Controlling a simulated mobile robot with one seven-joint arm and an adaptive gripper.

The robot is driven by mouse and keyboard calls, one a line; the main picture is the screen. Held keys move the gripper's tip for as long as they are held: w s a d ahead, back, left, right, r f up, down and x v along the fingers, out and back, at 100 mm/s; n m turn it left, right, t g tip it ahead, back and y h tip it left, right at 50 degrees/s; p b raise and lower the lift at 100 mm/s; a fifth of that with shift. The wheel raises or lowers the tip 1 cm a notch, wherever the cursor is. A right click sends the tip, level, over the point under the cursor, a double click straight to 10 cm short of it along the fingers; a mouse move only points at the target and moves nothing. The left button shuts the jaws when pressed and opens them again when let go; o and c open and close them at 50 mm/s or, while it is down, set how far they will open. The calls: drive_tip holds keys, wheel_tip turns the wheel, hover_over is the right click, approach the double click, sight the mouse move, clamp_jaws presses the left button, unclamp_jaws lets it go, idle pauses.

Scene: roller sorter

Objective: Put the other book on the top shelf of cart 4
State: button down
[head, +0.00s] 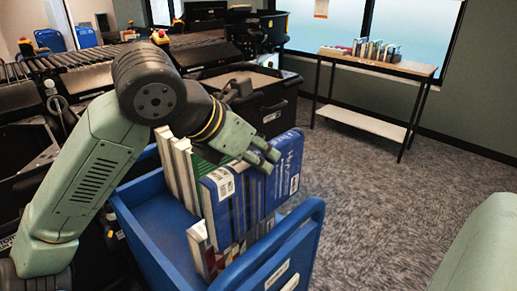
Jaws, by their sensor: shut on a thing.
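A blue cart (153,238) stands in front of me, with books upright on its top shelf. A large blue book (287,160) with white lettering and a barcode label stands at the right of the row. My gripper (269,160) is over the top of the row and shut at the upper edge of this blue book; the exact grip is partly hidden by the fingers. Beside it are another blue book (224,208) with a white label, several pale-spined books (178,168) and a smaller book (202,250) nearer me. The cart's number is not readable.
Black bins (262,105) and a roller conveyor (85,53) stand behind and left of the cart. A table (378,64) with a row of books (376,50) is by the window. Carpet (370,190) to the right is clear.

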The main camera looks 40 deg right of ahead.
sight(224, 217)
drive_tip(key=shift+f+b, duration=4.8)
drive_tip(key=shift+f, duration=3.6)
drive_tip(key=shift+f+b, duration=0.6)
drive_tip(key=shift+b, duration=0.1)
drive_tip(key=c, duration=1.2)
unclamp_jaws()
drive_tip(key=shift+a, duration=0.1)
drive_tip(key=v, duration=1.2)
